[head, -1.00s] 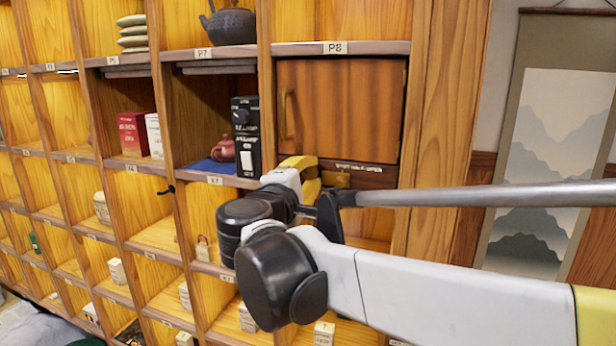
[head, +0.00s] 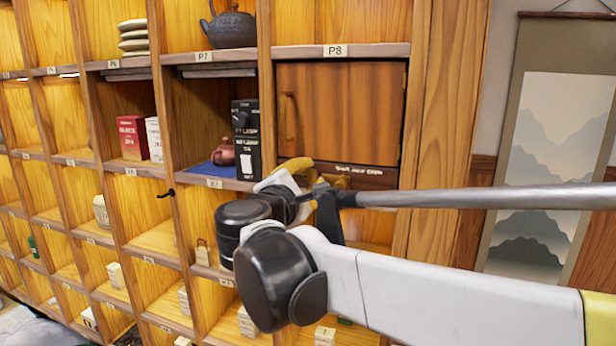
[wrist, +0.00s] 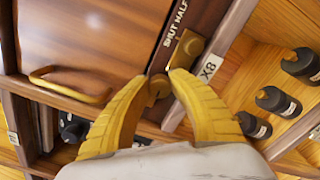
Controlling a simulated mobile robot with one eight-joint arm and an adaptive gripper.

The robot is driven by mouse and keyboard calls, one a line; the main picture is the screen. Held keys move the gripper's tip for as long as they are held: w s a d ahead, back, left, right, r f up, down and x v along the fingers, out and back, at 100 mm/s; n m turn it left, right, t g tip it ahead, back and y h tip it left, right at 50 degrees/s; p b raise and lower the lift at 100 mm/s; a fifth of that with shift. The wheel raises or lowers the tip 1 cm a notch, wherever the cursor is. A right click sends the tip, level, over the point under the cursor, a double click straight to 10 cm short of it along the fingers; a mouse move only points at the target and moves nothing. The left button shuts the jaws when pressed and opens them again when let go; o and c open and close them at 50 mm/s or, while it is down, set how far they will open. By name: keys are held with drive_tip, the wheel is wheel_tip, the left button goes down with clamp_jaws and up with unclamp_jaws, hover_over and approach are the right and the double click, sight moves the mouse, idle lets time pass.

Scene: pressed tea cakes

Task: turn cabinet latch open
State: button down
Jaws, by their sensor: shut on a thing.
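The wooden cabinet door (head: 345,105) with its brass pull handle (head: 284,118) is closed in bay P8 in the head view. The door also fills the upper left of the wrist view (wrist: 85,40). My gripper (head: 335,176) is just below the door, at the dark strip with the position lettering. In the wrist view my gripper's yellow fingers (wrist: 155,84) are shut on the brass latch (wrist: 158,87), one finger on each side. A brass part of the latch (wrist: 187,47) shows beyond the fingertips, beside the words "SHUT HALF". The latch's exact angle is partly hidden.
Several dark bottles (wrist: 272,98) stand in the compartment right of the X8 label in the wrist view. A black box (head: 246,140) and a small red teapot (head: 224,153) sit in the bay left of the door. A scroll (head: 545,140) hangs at right.

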drive_tip(key=c, duration=1.2)
unclamp_jaws()
drive_tip(key=shift+o, duration=0.2)
drive_tip(key=shift+s+a, duration=0.2)
drive_tip(key=shift+s, duration=0.2)
drive_tip(key=v, duration=1.1)
drive_tip(key=shift+s+d+r, duration=0.1)
